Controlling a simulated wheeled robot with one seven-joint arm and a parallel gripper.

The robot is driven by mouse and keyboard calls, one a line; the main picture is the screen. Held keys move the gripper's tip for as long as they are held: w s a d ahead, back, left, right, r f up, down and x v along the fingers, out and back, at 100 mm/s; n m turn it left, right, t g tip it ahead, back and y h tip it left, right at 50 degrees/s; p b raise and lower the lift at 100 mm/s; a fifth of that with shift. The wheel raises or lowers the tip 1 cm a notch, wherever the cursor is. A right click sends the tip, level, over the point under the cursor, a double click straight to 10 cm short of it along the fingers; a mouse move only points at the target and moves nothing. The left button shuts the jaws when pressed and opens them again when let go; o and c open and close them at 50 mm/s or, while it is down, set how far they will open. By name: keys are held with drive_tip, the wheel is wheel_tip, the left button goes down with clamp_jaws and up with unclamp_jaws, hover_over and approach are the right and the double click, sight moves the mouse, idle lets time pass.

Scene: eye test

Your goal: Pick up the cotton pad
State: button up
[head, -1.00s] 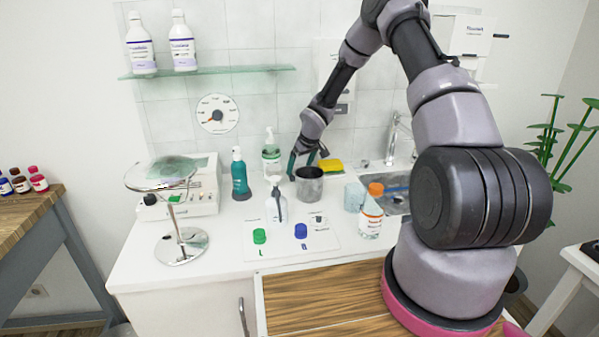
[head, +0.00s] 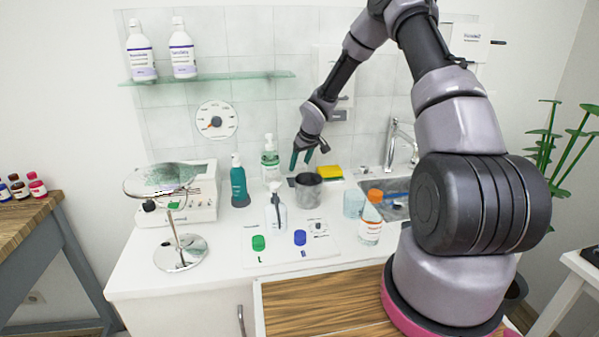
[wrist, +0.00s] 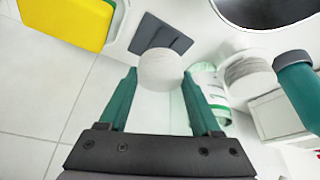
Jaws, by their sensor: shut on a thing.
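The cotton pad (wrist: 160,68) is a white, round, soft-looking piece between my fingertips in the wrist view. My gripper (wrist: 160,75) is shut on it, with one teal finger on each side. In the head view my gripper (head: 301,165) is behind and above the grey metal cup (head: 308,188), near the tiled wall. I cannot make out the held pad in the head view. Another white round thing (wrist: 245,68), perhaps more pads, lies to the right in the wrist view.
A yellow sponge (head: 330,172) lies right of the cup. A green-labelled pump bottle (head: 270,160) and a teal bottle (head: 239,185) stand to the left. The sink (head: 397,207) is at the right.

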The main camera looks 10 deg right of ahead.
sight(300, 166)
drive_tip(key=r, duration=0.7)
drive_tip(key=shift+s+r, duration=0.3)
drive_tip(key=shift+s, duration=0.05)
drive_tip(key=s, duration=1.8)
drive_tip(key=shift+s+f, duration=0.15)
drive_tip(key=shift+s, duration=0.15)
